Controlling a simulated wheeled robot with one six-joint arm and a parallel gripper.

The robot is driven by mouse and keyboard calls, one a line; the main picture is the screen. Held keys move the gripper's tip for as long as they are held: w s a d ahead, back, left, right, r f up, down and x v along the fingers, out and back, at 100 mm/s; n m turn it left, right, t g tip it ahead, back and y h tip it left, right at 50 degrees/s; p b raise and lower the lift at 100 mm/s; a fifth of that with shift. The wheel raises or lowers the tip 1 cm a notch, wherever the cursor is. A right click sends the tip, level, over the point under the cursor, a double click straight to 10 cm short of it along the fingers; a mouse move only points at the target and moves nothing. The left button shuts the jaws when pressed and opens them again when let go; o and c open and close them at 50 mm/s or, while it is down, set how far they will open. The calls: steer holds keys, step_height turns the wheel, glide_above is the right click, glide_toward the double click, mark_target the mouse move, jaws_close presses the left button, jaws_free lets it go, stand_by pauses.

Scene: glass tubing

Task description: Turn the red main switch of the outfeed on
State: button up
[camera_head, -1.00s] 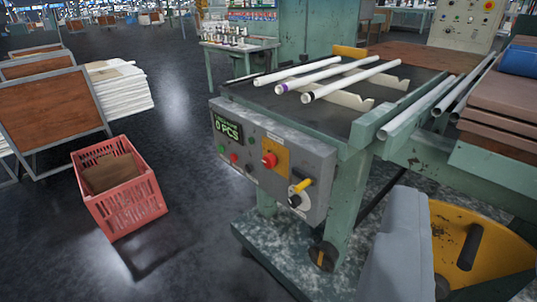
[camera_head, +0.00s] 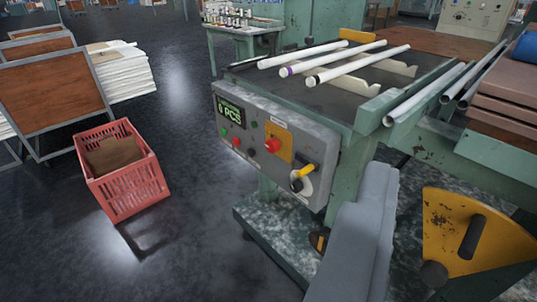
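The outfeed's grey control panel (camera_head: 275,150) hangs on the front of the green machine frame. Near its middle, a red knob (camera_head: 272,145) sits on a yellow plate. To its lower right, a yellow lever (camera_head: 304,172) sits over a pale round plate, with a dark knob (camera_head: 296,186) just below. I cannot tell the red knob's turned position. A small display (camera_head: 230,110) at the panel's left is lit and reads PCS. A plain grey body, probably part of my arm, rises from the bottom below and right of the panel, apart from the red knob. No gripper fingers can be made out.
White tubes (camera_head: 345,67) lie across supports on the dark outfeed top. Metal pipes (camera_head: 430,95) and brown stacked boards (camera_head: 505,95) are at the right. A worn yellow guard (camera_head: 460,235) stands lower right.

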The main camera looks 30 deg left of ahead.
steer(key=w+a+f+n+g, duration=0.3)
steer(key=w+f+n, duration=0.2)
steer(key=f, duration=0.2)
steer(key=w+a+f+n+g, duration=0.3)
steer(key=w+f+n, duration=0.25)
steer(key=f, duration=0.25)
steer(key=n+t+h, duration=0.5)
steer(key=n+h, duration=0.2)
steer(key=n, duration=1.6)
glide_toward(269, 147)
steer(key=shift+m, duration=0.25)
steer(key=x, duration=0.9)
steer(key=shift+t+y, duration=0.3)
steer(key=c, duration=1)
